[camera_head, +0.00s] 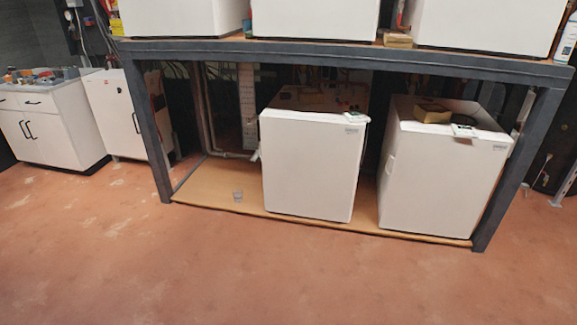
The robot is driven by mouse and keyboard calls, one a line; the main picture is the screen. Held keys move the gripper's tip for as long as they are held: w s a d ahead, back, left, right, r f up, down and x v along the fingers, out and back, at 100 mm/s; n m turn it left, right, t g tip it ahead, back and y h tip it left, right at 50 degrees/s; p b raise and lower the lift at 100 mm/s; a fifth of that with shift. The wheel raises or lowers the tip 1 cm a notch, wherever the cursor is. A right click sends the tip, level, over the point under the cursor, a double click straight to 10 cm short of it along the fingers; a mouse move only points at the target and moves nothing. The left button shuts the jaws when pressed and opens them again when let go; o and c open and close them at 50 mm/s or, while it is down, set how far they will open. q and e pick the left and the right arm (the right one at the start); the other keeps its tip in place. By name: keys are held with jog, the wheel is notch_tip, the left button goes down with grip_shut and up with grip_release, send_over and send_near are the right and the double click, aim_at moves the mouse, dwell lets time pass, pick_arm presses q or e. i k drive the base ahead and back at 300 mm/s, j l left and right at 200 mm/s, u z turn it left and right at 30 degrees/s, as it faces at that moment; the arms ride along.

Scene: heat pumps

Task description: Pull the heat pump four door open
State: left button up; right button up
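Two white box-shaped units stand on the low wooden shelf, a left one (310,165) and a right one (440,185). Their front faces look closed. Three more white units stand on the upper shelf: left (182,17), middle (315,19) and right (485,24), their tops cut off by the picture edge. The labels are too small to read, so I cannot tell which unit is heat pump four. Neither of my grippers is in view.
A dark metal frame with front posts (148,135) holds both wooden shelves. White cabinets (45,130) stand at the left. The reddish floor (230,270) in front is clear.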

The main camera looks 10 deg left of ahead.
aim_at(310, 168)
jog(key=i+j+z, duration=0.15)
jog(key=i+j, duration=0.8)
jog(key=i, duration=0.05)
